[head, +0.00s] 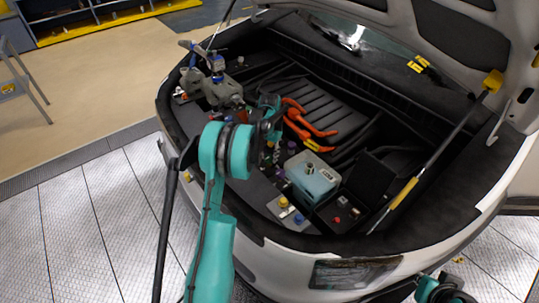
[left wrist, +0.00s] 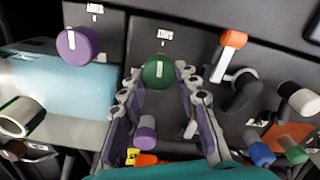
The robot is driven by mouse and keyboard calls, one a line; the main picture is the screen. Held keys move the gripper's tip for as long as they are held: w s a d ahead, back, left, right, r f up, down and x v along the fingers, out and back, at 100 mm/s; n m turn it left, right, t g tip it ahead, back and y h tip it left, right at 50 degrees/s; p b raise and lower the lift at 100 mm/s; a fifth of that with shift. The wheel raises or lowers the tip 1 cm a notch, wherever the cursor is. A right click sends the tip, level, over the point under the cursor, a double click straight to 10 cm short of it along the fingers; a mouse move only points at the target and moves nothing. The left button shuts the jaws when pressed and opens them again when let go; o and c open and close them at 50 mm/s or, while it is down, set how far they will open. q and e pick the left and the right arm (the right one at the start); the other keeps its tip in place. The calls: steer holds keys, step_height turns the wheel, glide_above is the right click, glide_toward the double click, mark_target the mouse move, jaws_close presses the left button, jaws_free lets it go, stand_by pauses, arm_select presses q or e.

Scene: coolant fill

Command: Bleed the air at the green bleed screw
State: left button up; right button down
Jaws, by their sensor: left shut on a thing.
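The green bleed screw (left wrist: 158,71) is a round green knob with a pale pointer mark, on a dark panel below a "SHUT" label in the left wrist view. The mark points roughly up toward that label. My left gripper (left wrist: 158,77) is shut on the green knob, one fingertip on each side. In the head view my left gripper (head: 270,122) is down in the engine bay, left of the coolant tank; the green knob cannot be made out there. A teal part of my right arm shows at the bottom right, but its gripper is not visible.
A purple knob (left wrist: 78,44) and an orange-tipped lever (left wrist: 233,40) flank the green knob. The light-blue coolant tank (head: 318,184) stands close by. Orange cables (head: 310,130) lie behind my gripper. The raised hood (head: 460,35) and its prop (head: 436,140) bound the right side.

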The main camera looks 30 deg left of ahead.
mark_target(270, 156)
arm_select(q)
steer(key=shift+m, duration=0.8)
steer(key=o, duration=1.2)
steer(key=shift+c, duration=0.2)
step_height(270, 156, up, 12)
